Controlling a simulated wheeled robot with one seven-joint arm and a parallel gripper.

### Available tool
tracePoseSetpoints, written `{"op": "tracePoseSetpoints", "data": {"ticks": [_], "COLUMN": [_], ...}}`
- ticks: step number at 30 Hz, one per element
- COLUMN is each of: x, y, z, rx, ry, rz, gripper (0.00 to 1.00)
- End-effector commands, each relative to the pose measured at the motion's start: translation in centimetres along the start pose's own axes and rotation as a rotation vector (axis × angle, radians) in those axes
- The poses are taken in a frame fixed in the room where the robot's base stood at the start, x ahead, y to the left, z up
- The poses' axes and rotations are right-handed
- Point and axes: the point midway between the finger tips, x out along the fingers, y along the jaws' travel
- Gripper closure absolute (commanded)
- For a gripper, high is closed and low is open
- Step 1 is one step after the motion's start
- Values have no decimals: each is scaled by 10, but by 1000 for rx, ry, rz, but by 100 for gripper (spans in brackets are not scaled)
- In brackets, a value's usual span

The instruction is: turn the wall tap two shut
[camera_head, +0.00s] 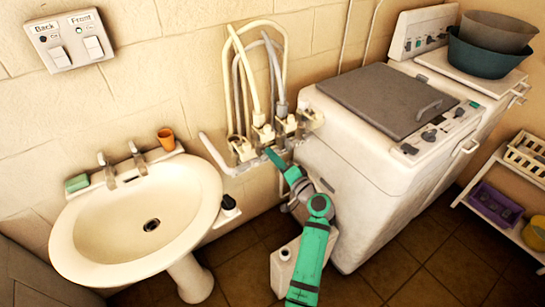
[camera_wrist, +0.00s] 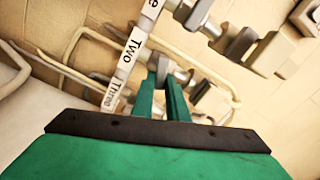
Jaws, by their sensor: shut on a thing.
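The wall taps sit in a row on the wall between the basin and the washing machine. In the wrist view a white label strip (camera_wrist: 131,48) reads "Two" and "Three", with part of another word at the top edge. The grey wall tap two (camera_wrist: 182,76) is beside the "Two" label. My gripper (camera_wrist: 162,76), with green fingers, is shut on its handle, which is mostly hidden between the fingertips. In the head view my gripper (camera_head: 272,155) reaches the tap row from below, and the held handle is too small to make out.
Cream and grey hoses (camera_head: 233,75) loop above the taps. The white washing machine (camera_head: 365,175) stands close on the right. The washbasin (camera_head: 135,220) is on the left, with an orange cup (camera_head: 166,139) on its rim. A white container (camera_head: 286,265) stands on the floor beside my arm.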

Motion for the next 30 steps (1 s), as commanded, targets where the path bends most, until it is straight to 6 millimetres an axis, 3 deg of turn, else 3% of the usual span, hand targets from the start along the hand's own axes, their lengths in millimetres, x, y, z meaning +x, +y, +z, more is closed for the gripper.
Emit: {"op": "tracePoseSetpoints", "data": {"ticks": [15, 30], "x": [-1, -1], "y": [6, 7], "z": [2, 2], "rx": [332, 390], "ry": [-2, -2], "rz": [3, 4], "gripper": [100, 100]}}
